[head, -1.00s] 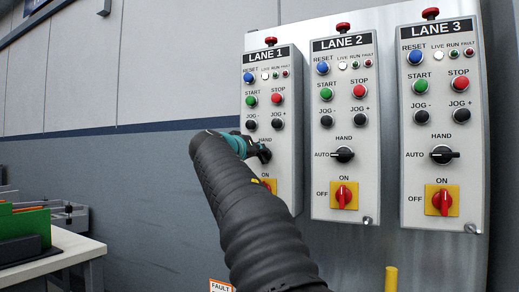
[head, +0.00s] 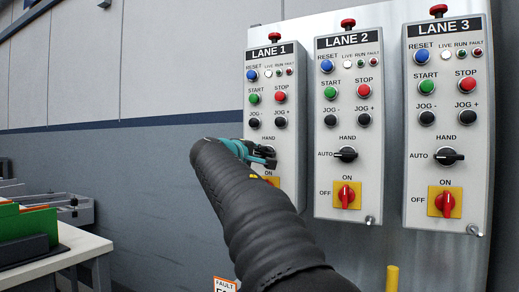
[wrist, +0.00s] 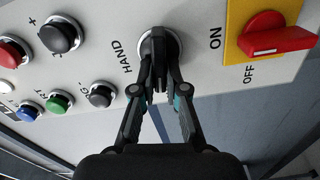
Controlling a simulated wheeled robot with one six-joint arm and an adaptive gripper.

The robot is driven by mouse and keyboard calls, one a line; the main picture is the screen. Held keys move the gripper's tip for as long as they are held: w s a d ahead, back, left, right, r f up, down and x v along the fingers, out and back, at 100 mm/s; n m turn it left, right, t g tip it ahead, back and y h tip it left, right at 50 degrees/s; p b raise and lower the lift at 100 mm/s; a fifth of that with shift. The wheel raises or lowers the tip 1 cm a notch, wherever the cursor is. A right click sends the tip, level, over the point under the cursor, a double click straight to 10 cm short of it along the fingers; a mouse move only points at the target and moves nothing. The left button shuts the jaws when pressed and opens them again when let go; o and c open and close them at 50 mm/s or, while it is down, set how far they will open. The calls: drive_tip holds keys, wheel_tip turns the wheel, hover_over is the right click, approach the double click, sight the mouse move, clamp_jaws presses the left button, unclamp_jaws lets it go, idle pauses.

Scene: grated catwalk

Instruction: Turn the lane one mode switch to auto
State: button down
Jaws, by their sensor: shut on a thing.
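The lane one panel (head: 263,78) is at the left of three grey control boxes. Its mode switch is a black knob on a silver ring, seen in the wrist view (wrist: 157,42) beside the HAND label. My gripper (wrist: 159,78) is shut on this knob, one finger on each side. The knob's bar lies roughly up and down in the wrist view, with HAND to its left. The AUTO label of lane one is hidden behind my gripper and arm. In the head view my gripper (head: 262,158) covers most of the switch.
A red on/off switch on a yellow plate (wrist: 234,45) sits close beside the knob. Black jog buttons (wrist: 62,36) are on its other side. Lane 2 (head: 339,75) and lane 3 (head: 443,75) panels stand to the right. A white table (head: 75,247) is at lower left.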

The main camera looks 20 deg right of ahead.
drive_tip(key=shift+f+n+p, duration=0.15)
drive_tip(key=shift+n+p, duration=0.15)
drive_tip(key=shift+n, duration=0.7)
drive_tip(key=c, duration=1.2)
unclamp_jaws()
drive_tip(key=shift+a, duration=0.15)
drive_tip(key=v, duration=1.1)
drive_tip(key=shift+s+a, duration=0.3)
